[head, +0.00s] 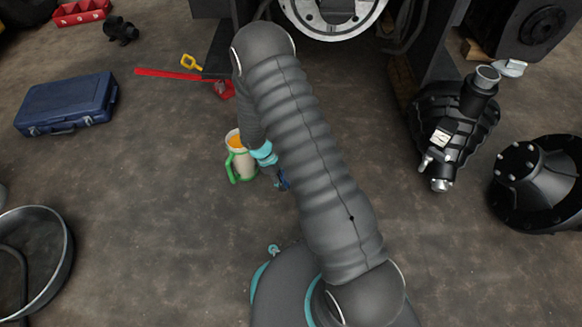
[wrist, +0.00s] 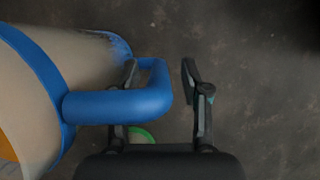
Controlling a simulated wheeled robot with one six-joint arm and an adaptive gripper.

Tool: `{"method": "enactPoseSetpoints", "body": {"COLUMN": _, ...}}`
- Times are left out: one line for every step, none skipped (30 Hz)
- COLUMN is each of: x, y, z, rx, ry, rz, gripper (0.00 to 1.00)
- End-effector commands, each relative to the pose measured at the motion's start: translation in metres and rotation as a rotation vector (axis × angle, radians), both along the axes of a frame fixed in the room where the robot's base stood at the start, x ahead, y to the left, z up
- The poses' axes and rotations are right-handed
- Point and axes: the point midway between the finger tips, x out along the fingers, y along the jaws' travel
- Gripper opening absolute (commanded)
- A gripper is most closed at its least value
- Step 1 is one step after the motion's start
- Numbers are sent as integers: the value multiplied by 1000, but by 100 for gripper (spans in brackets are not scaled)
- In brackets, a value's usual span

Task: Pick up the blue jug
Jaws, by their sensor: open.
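The blue jug (wrist: 88,55) fills the left of the wrist view, with a cream body, blue bands and a blue handle (wrist: 120,106). My gripper (wrist: 160,72) is open at the handle. The handle's outer bar lies between the fingers; the left finger passes behind the handle's lower arm, on the side toward the body. I cannot tell whether either finger touches it. In the head view my arm hides nearly all of the blue jug; only a small blue patch (head: 284,182) shows beside my gripper.
A cream jug with a green handle (head: 243,166) stands close to my wrist. A blue case (head: 66,104) lies on the left, a round metal pan (head: 62,245) lower left. Black machine parts (head: 455,118) stand right, the forklift (head: 333,20) behind.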

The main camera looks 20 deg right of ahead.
Motion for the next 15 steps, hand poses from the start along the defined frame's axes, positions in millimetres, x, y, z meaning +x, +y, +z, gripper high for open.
{"method": "enactPoseSetpoints", "body": {"x": -1, "y": -2, "z": -6, "rx": 0, "ry": 0, "rz": 1, "gripper": 46}}
{"method": "enactPoseSetpoints", "body": {"x": -2, "y": -3, "z": -8, "rx": 0, "ry": 0, "rz": 1, "gripper": 46}}
{"method": "enactPoseSetpoints", "body": {"x": -2, "y": -3, "z": -9, "rx": 1, "ry": -1, "rz": 0, "gripper": 46}}
{"method": "enactPoseSetpoints", "body": {"x": -2, "y": -3, "z": -10, "rx": 1, "ry": -1, "rz": 0, "gripper": 46}}
{"method": "enactPoseSetpoints", "body": {"x": -2, "y": -3, "z": -9, "rx": 0, "ry": -1, "rz": 0, "gripper": 46}}
{"method": "enactPoseSetpoints", "body": {"x": -2, "y": -3, "z": -9, "rx": 0, "ry": -1, "rz": 0, "gripper": 46}}
{"method": "enactPoseSetpoints", "body": {"x": -2, "y": -3, "z": -9, "rx": 0, "ry": -1, "rz": 0, "gripper": 46}}
{"method": "enactPoseSetpoints", "body": {"x": -2, "y": -3, "z": -9, "rx": 0, "ry": -1, "rz": 0, "gripper": 46}}
{"method": "enactPoseSetpoints", "body": {"x": -2, "y": -3, "z": -9, "rx": 0, "ry": -1, "rz": 0, "gripper": 46}}
{"method": "enactPoseSetpoints", "body": {"x": -2, "y": -3, "z": -9, "rx": 0, "ry": -1, "rz": 0, "gripper": 39}}
{"method": "enactPoseSetpoints", "body": {"x": -2, "y": -3, "z": -9, "rx": 0, "ry": -1, "rz": 0, "gripper": 32}}
{"method": "enactPoseSetpoints", "body": {"x": -2, "y": -3, "z": -9, "rx": 0, "ry": -1, "rz": 0, "gripper": 22}}
{"method": "enactPoseSetpoints", "body": {"x": -2, "y": -3, "z": -9, "rx": 0, "ry": -1, "rz": 0, "gripper": 14}}
{"method": "enactPoseSetpoints", "body": {"x": -2, "y": -3, "z": -9, "rx": 0, "ry": -1, "rz": 0, "gripper": 6}}
{"method": "enactPoseSetpoints", "body": {"x": -2, "y": -3, "z": -9, "rx": 0, "ry": -1, "rz": 0, "gripper": 0}}
